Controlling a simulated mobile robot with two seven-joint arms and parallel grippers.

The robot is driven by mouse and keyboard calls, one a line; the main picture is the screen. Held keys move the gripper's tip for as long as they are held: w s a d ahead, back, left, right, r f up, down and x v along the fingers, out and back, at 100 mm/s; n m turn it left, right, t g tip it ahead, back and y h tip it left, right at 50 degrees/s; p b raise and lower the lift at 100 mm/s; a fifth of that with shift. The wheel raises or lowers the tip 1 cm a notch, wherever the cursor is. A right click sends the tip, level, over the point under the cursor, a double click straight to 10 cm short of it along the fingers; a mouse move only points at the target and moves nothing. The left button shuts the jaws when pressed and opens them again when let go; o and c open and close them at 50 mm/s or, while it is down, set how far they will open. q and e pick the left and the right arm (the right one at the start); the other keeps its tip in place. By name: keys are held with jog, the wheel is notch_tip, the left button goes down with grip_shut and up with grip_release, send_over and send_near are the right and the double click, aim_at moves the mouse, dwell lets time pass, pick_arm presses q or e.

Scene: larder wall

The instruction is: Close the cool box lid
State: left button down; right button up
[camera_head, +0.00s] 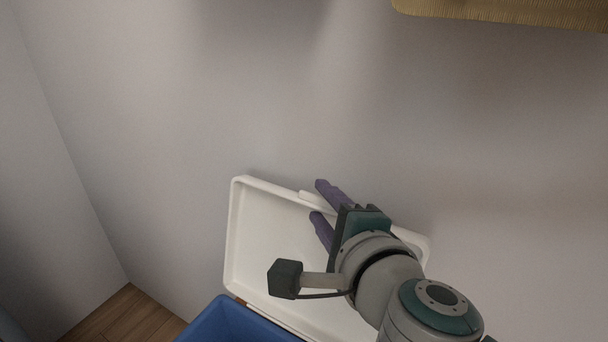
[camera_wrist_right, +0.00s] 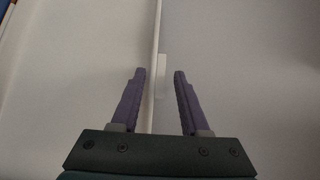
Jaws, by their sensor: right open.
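The cool box is blue (camera_head: 232,322), at the bottom of the head view, with only part of it in the picture. Its white lid (camera_head: 262,232) stands open, raised up near the wall. My right gripper (camera_head: 318,200) is open at the lid's upper edge, one purple finger on each side of that edge. In the right wrist view the lid's edge (camera_wrist_right: 156,60) runs between the two open fingers (camera_wrist_right: 160,74), with a small white tab beside it. I cannot tell whether either finger touches the lid. My arm hides the lid's right part. My left gripper is not in view.
A pale wall (camera_head: 200,120) rises close behind the lid. A woven tan object (camera_head: 510,10) is at the top right, well above the lid. Wooden floor (camera_head: 125,318) shows at the lower left. The space left of the lid is clear.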

grip_shut()
jog(key=shift+r, duration=0.1)
dwell(1.2)
